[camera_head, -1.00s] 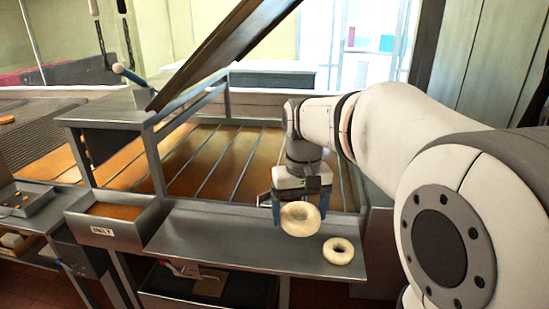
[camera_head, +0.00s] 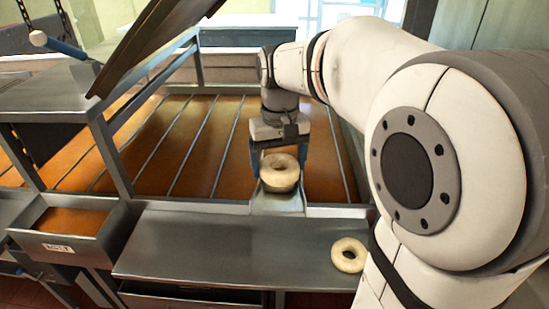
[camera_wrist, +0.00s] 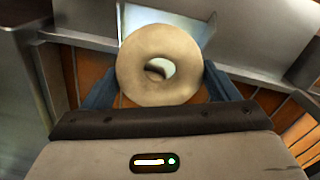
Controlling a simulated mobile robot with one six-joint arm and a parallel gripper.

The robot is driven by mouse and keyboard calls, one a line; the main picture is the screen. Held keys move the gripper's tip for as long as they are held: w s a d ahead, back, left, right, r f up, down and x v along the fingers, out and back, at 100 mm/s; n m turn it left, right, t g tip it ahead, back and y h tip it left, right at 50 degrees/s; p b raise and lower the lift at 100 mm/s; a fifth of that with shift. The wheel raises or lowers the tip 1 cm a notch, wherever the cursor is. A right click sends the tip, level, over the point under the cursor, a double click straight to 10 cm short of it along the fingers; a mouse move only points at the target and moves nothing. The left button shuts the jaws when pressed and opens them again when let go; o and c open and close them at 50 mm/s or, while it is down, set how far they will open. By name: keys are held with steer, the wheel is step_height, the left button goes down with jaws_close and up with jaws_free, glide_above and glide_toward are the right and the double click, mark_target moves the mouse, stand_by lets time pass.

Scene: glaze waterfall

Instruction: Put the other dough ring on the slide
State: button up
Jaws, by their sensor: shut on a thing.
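My gripper (camera_head: 279,162) is shut on a pale dough ring (camera_head: 279,182), with a blue finger on either side of it. The ring is tilted towards the camera, over the short metal slide (camera_head: 277,204) at the front edge of the orange slatted bed. Whether the ring touches the slide I cannot tell. In the wrist view the held ring (camera_wrist: 158,64) covers part of the bright slide (camera_wrist: 170,22), which shows behind it and through its hole. A second dough ring (camera_head: 348,255) lies flat on the metal shelf (camera_head: 215,250), at its right end.
The slatted bed (camera_head: 215,150) stretches behind the shelf, with metal rails across it. A labelled metal bin (camera_head: 68,225) stands at the left. A sloping dark panel (camera_head: 160,40) hangs above the bed at the upper left. The shelf's middle is bare.

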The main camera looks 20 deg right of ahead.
steer(key=shift+f+b, duration=2.05)
steer(key=shift+f, duration=0.75)
steer(key=o, duration=0.9)
steer(key=shift+r, duration=0.1)
step_height(320, 180, up, 8)
steer(key=shift+d+f, duration=0.1)
steer(key=shift+f, duration=0.1)
